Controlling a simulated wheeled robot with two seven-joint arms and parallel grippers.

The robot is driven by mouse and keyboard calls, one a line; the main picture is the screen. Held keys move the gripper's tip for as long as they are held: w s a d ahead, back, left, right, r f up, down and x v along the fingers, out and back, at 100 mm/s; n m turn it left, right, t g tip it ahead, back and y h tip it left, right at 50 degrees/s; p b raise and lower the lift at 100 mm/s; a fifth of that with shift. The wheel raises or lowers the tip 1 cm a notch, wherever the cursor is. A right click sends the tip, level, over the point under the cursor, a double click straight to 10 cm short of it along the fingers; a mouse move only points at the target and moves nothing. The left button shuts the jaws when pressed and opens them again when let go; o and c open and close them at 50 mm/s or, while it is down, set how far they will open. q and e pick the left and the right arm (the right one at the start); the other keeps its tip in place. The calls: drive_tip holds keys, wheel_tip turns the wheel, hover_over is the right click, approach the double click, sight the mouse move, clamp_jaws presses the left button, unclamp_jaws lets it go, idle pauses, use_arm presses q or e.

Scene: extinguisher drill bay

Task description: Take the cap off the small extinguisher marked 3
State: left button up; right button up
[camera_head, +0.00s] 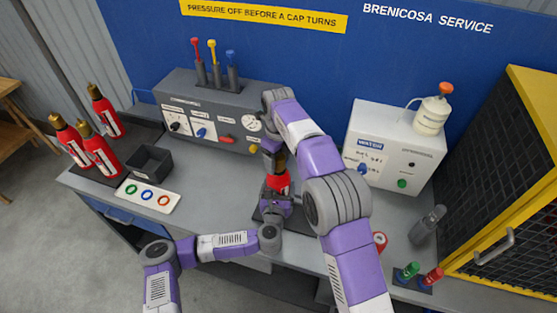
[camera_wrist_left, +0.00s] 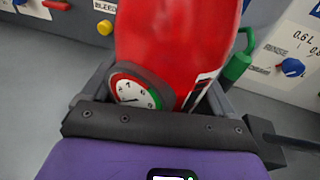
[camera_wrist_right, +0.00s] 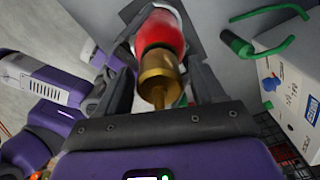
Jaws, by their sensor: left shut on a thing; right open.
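A small red extinguisher (camera_head: 278,184) stands upright on a dark pad at the middle of the bench. Its red body (camera_wrist_left: 180,40) and round gauge (camera_wrist_left: 135,92) fill the left wrist view; no number 3 is readable. My left gripper (camera_head: 274,206) is shut around the lower body. My right gripper (camera_head: 272,148) points down from above and is open. In the right wrist view its fingers stand on either side of the brass cap (camera_wrist_right: 157,72), which is still on top of the red body (camera_wrist_right: 162,35). I cannot tell whether the fingers touch the cap.
Several red extinguishers (camera_head: 100,155) stand at the left, near a black bin (camera_head: 150,161) and a card with coloured rings (camera_head: 147,195). A grey control box (camera_head: 205,115) and a white water box (camera_head: 395,145) stand behind. A yellow-framed cage (camera_head: 515,170) closes the right side.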

drive_tip(key=shift+f, duration=0.35)
